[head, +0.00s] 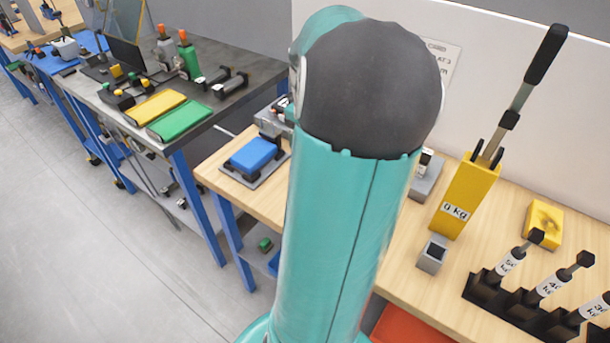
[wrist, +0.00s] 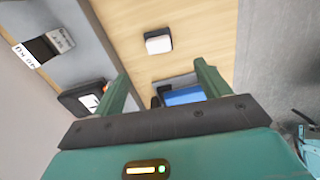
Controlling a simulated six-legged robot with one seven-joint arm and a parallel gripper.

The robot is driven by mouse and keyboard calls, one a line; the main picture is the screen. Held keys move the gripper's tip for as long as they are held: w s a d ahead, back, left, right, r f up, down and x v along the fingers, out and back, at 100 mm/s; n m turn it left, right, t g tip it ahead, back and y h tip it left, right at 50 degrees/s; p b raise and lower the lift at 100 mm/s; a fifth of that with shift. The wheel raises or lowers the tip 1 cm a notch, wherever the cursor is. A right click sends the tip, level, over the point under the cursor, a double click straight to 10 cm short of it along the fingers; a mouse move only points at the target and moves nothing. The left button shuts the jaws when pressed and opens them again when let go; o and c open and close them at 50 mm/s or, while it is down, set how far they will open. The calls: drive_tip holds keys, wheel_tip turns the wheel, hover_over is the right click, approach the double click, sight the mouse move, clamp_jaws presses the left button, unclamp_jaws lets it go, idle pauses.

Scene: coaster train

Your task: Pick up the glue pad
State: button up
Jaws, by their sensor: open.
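A blue pad (head: 253,154) lies on a grey tray (head: 231,169) on the wooden bench, left of my arm in the head view. A blue block, apparently the same pad, shows partly in the wrist view (wrist: 185,96), beyond my gripper and partly hidden by its right finger. My gripper (wrist: 162,78) is open with nothing between its fingers, apart from the blue block. No readable label marks any item as the glue pad. The head view does not show my gripper; my teal arm covers the middle.
A small white-topped block (wrist: 158,41) sits on the wood. A yellow holder (head: 466,200) with a tall lever, a yellow block (head: 543,224) and a black rack (head: 510,308) with several weighted handles stand at right. A grey bench (head: 205,110) with yellow and green pads is at left.

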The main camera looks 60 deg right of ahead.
wheel_tip(320, 180, down, 12)
drive_tip(key=shift+d+f, duration=0.1)
drive_tip(key=c, duration=1.1)
drive_tip(key=shift+s+r, duration=0.1)
drive_tip(key=shift+r, duration=0.45)
wheel_tip(320, 180, up, 2)
drive_tip(key=shift+r, duration=0.25)
drive_tip(key=a+r, duration=0.3)
drive_tip(key=a, duration=0.1)
drive_tip(key=s+a+r, duration=0.1)
drive_tip(key=a+r, duration=0.2)
drive_tip(key=a, duration=0.2)
drive_tip(key=a+r, duration=0.3)
drive_tip(key=a, duration=0.2)
drive_tip(key=shift+s+r, duration=0.25)
drive_tip(key=shift+s, duration=0.15)
